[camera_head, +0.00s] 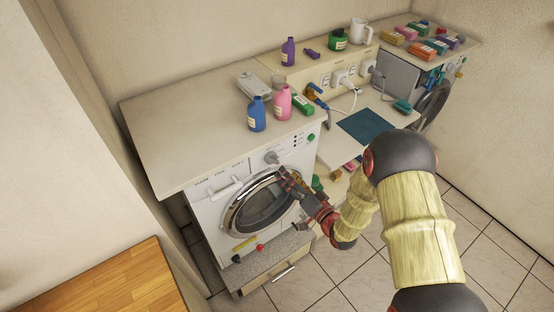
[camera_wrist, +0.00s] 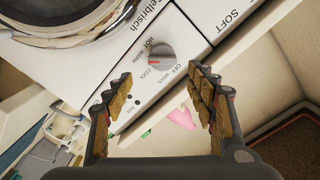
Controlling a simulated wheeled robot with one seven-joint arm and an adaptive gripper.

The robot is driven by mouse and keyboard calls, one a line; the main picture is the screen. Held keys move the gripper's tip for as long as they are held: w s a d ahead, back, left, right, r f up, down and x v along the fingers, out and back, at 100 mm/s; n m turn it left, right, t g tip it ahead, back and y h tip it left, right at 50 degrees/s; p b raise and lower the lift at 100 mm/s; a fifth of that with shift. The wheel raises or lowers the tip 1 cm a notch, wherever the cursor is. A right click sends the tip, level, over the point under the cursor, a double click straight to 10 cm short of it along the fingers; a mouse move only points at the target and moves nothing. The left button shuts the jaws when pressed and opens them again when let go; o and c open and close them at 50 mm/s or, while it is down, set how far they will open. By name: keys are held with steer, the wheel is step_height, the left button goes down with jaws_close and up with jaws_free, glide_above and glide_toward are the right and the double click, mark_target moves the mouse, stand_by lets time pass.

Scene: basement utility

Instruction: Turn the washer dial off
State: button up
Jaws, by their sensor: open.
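The washer (camera_head: 207,213) is a white front-loader with a round glass door, under the counter. Its grey dial (camera_head: 271,157) is on the upper front panel. In the wrist view the dial (camera_wrist: 161,53) is ringed by the labels HOT, WARM, COOL, WOOL and OFF. The dial's red mark points to the left of the picture, near WARM and COOL; OFF is at its lower right. My gripper (camera_head: 285,177) is in front of the washer door, close below the dial. In the wrist view my gripper (camera_wrist: 161,74) is open and empty, fingers apart, with the dial beyond the tips.
A blue bottle (camera_head: 257,115) and a pink bottle (camera_head: 283,103) stand on the counter (camera_head: 175,115) above the washer. A yellow-handled item (camera_head: 244,243) and a red item (camera_head: 260,247) lie on the ledge below. A wooden surface (camera_head: 110,285) is at lower left. Tiled floor is clear at lower right.

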mark_target(276, 162)
steer(key=x, duration=0.7)
steer(key=shift+w+a, duration=0.1)
steer(key=shift+a, duration=0.2)
steer(key=shift+c, duration=1.3)
steer(key=c, duration=0.9)
